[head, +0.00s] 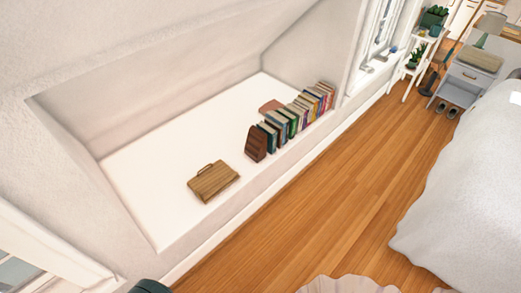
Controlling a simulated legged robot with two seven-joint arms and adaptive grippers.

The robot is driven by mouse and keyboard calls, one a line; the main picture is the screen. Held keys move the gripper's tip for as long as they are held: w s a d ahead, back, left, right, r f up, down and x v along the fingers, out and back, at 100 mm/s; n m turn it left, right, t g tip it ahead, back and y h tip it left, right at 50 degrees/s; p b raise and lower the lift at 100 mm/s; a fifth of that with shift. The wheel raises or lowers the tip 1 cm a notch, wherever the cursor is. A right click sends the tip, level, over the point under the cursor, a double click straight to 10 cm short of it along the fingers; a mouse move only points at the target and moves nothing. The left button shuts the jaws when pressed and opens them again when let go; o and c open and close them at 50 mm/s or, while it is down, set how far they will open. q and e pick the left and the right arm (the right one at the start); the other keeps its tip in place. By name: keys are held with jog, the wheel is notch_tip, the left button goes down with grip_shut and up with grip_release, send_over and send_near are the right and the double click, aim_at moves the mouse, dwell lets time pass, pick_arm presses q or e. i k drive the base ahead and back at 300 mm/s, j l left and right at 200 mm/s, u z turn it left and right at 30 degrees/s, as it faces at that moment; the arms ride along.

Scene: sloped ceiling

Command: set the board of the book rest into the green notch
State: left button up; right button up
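A light brown wooden piece with a small handle (213,181) lies on the white ledge of the wall niche; it may be the book rest, but I cannot tell its parts apart. A dark brown slotted wooden piece (256,143) stands upright at the near end of a row of books. I cannot make out a green notch on either piece. Neither of my grippers shows in the head view.
Several books (297,113) stand along the front edge of the white ledge (160,180). A flat reddish-brown item (270,106) lies behind them. The ledge's left part is bare. Wooden floor (330,190) lies in front, with a bed (470,190) at right.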

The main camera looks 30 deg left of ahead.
aim_at(207, 183)
jog(key=i+z, duration=0.25)
jog(key=i, duration=0.15)
jog(key=i+z, duration=0.3)
jog(key=i, duration=0.15)
jog(key=j, duration=0.1)
